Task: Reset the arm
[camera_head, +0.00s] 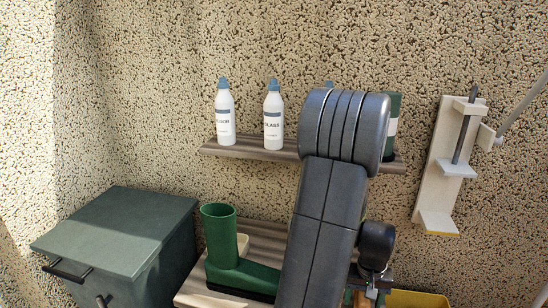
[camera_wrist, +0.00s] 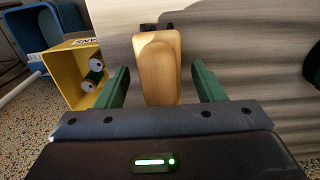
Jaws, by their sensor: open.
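My gripper (camera_wrist: 163,85) is open in the wrist view, its two green fingers spread apart. A light wooden block-like object (camera_wrist: 159,60) lies between the fingers, with visible gaps on both sides. It rests on or just above a grey wood-grain surface (camera_wrist: 235,50). In the head view, my arm rises in the middle and hides part of the shelf and bench. The gripper end there is low, right of the green boot (camera_head: 222,245), and mostly hidden.
A wall shelf (camera_head: 250,150) holds white bottles (camera_head: 225,115) and a green container (camera_head: 391,125). A lidded green bin (camera_head: 120,230) stands left of the bench (camera_head: 265,240). A white bracket (camera_head: 435,180) hangs right. A yellow box (camera_wrist: 75,65) and blue bin (camera_wrist: 30,30) are left in the wrist view.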

